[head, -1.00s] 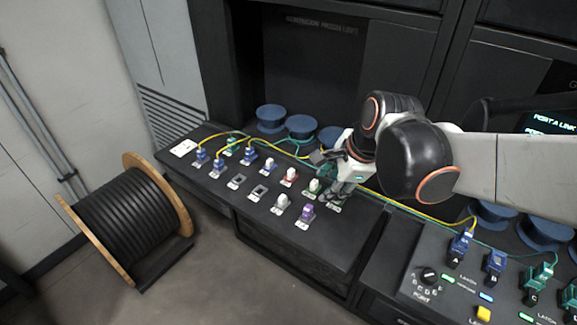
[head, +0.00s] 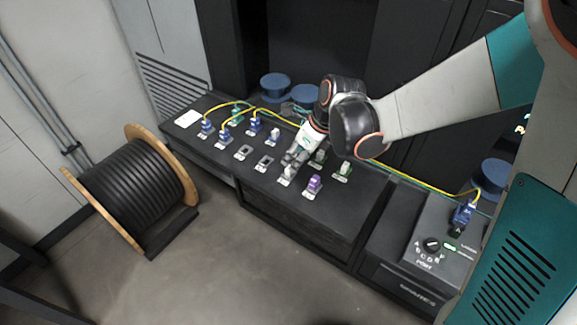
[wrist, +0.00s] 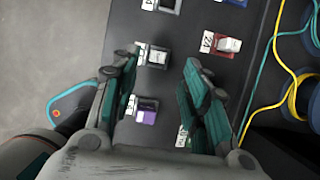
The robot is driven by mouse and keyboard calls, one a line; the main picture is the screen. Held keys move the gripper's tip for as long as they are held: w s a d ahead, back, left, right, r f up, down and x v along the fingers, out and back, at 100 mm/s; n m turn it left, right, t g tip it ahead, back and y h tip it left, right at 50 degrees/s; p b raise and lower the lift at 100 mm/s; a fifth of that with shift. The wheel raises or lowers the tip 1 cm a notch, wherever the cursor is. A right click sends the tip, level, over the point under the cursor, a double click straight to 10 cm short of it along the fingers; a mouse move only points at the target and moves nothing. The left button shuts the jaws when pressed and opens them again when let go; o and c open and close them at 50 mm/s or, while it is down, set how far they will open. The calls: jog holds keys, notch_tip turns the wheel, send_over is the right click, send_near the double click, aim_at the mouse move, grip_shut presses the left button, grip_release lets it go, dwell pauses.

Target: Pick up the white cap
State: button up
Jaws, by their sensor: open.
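The white cap (head: 286,173) sits in the front row of the black panel, left of the purple cap (head: 314,184). In the wrist view the white cap (wrist: 157,56) shows near the left fingertip, beside a white label. My gripper (head: 293,157) is just above and behind the white cap in the head view. In the wrist view my gripper (wrist: 162,68) is open, with its fingers apart and nothing held between them. The purple cap (wrist: 147,115) lies lower, between the fingers.
A red-and-white cap (wrist: 229,44) labelled 24 stands to the right in the wrist view. Empty sockets (head: 243,152) lie left of the white cap. Blue connectors (head: 255,125) with yellow cables are further left. A cable spool (head: 130,185) stands on the floor.

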aim_at(289, 171)
jog(key=shift+b+x, duration=1.2)
jog(key=shift+x, duration=1.7)
jog(key=shift+s+r, duration=0.1)
jog(key=shift+s, duration=0.1)
jog(key=c, duration=0.8)
